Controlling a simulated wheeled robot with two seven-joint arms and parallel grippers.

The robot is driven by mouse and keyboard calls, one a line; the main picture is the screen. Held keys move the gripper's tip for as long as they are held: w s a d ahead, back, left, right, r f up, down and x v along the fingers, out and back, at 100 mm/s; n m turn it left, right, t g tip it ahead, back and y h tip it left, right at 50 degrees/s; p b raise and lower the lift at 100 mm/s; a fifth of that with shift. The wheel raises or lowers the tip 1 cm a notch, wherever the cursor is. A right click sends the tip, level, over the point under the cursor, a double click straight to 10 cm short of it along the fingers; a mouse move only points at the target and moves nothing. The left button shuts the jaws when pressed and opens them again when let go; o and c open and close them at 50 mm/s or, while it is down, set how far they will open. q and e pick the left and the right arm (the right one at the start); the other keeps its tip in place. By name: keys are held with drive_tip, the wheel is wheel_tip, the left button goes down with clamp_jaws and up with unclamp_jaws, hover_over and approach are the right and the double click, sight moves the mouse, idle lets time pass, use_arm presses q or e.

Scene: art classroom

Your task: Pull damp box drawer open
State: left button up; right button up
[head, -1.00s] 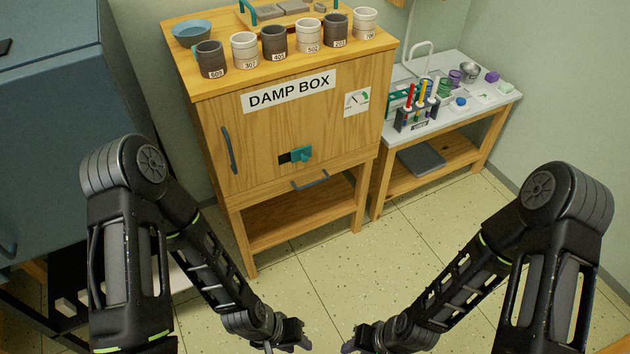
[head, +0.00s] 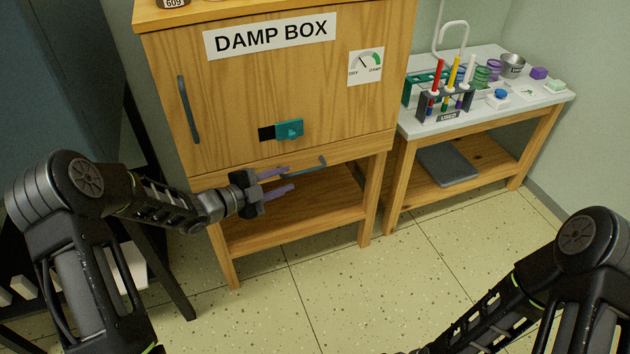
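The wooden damp box (head: 230,100) stands ahead with its sign and a tall grey handle (head: 188,110) on its door. A shallow drawer (head: 355,150) runs below the door and looks shut. Its grey bar handle (head: 308,167) is on the drawer front. My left gripper (head: 290,180) is open, with two purple-grey fingers apart and pointing right. Its fingertips are at the left end of the drawer handle. I cannot tell whether they touch it or lie around it. My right arm is at lower right, and its gripper is cut off by the bottom edge.
A teal latch (head: 289,130) sits on the door, above my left gripper. An open wooden shelf (head: 300,210) lies below the drawer. A side table (head: 425,122) with a marker rack (head: 445,102) stands right. The floor in front is clear.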

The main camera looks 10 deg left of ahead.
sight(300, 174)
use_arm(q)
drive_tip(key=shift+r, duration=0.15)
drive_tip(key=shift+w+d+f, duration=0.25)
drive_tip(key=shift+w+d, duration=0.05)
drive_tip(key=shift+w, duration=0.1)
drive_tip(key=b+x, duration=0.1)
drive_tip(key=x, duration=0.5)
drive_tip(key=shift+w+d, duration=0.25)
drive_tip(key=shift+w, duration=0.05)
clamp_jaws()
idle(1.1)
